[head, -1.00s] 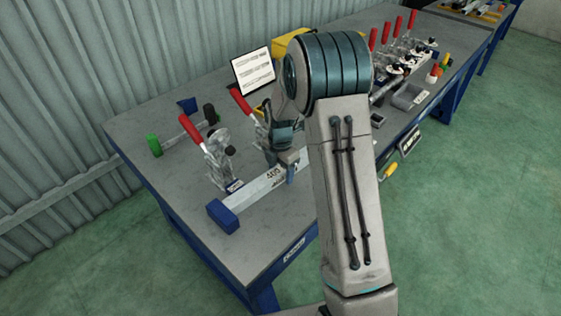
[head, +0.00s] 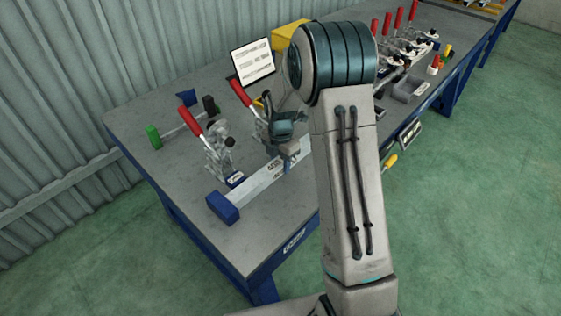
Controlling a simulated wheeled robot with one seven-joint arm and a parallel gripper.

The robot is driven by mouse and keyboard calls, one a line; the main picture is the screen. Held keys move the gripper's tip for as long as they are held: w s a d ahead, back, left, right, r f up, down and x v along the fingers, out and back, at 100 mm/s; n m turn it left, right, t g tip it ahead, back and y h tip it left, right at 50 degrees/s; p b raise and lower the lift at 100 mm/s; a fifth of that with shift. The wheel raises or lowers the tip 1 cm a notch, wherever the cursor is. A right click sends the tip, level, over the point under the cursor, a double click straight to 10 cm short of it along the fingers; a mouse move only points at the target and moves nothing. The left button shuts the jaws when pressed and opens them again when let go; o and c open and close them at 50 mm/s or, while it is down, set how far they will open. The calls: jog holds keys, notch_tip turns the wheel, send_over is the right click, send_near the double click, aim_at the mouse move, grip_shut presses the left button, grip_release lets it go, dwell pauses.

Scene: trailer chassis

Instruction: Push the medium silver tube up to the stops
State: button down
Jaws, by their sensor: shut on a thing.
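The silver tube (head: 256,184), a square bar with dark printed marking, lies flat along the near-left part of the bench. A blue block (head: 223,207) is at its left end. My gripper (head: 287,151) is at the tube's right visible part, shut on the tube as far as I can see. The fingertips are small and partly hidden. My arm hides the tube's right end and whatever stands beyond it. A small blue piece (head: 287,167) shows at the tube's near side. I cannot tell whether the tube touches any stop.
Two red-handled toggle clamps (head: 218,155) (head: 255,118) stand just behind the tube. A green-ended bar clamp (head: 153,137) lies at the back left. A tilted sign (head: 252,61) and a yellow bin (head: 289,38) stand behind. More red-handled clamps (head: 397,40) stand at the right. The bench front is clear.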

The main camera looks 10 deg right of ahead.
aim_at(278, 160)
jog(key=shift+s+a, duration=0.1)
jog(key=shift+a, duration=0.15)
jog(key=shift+a, duration=0.15)
dwell(0.4)
jog(key=c, duration=1.3)
grip_release()
jog(key=shift+a, duration=0.1)
jog(key=shift+c, duration=0.2)
jog(key=o, duration=0.5)
jog(key=shift+a, duration=0.15)
jog(key=shift+d, duration=0.25)
jog(key=shift+r, duration=0.15)
notch_tip(278, 160, up, 13)
jog(key=s+r+m+t, duration=0.1)
jog(key=s+r+m, duration=0.1)
jog(key=s+m, duration=1)
jog(key=s+d+r+m+t, duration=0.1)
jog(key=s+r+m, duration=0.2)
jog(key=s+m, duration=1)
jog(key=shift+s+d+r+t, duration=0.15)
jog(key=shift+s+r+t, duration=0.2)
jog(key=shift+s, duration=0.2)
